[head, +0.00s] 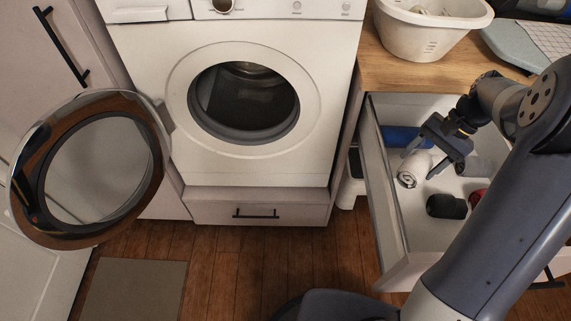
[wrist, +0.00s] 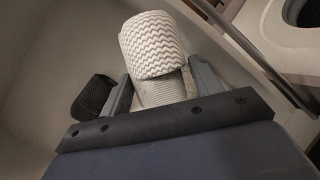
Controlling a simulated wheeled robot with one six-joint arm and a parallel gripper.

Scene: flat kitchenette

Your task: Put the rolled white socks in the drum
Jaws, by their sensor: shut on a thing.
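The rolled white socks (head: 414,168) are in the open drawer in the head view, near its left wall. In the wrist view the white roll (wrist: 153,45) shows a grey zigzag pattern and sits between the fingers. My gripper (head: 427,148) is shut on the roll; in the wrist view both fingers (wrist: 157,92) flank its lower part. The washing machine's drum (head: 243,97) is open and dark inside, to the left of the drawer. Its round door (head: 152,150) is swung wide to the left.
The open drawer (head: 389,190) also holds a black roll (head: 446,206), a blue roll (head: 403,137), a grey roll (head: 474,167) and a partly hidden red one. A white basket (head: 431,30) stands on the wooden counter (head: 392,70). Floor before the machine is clear except a mat (head: 134,291).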

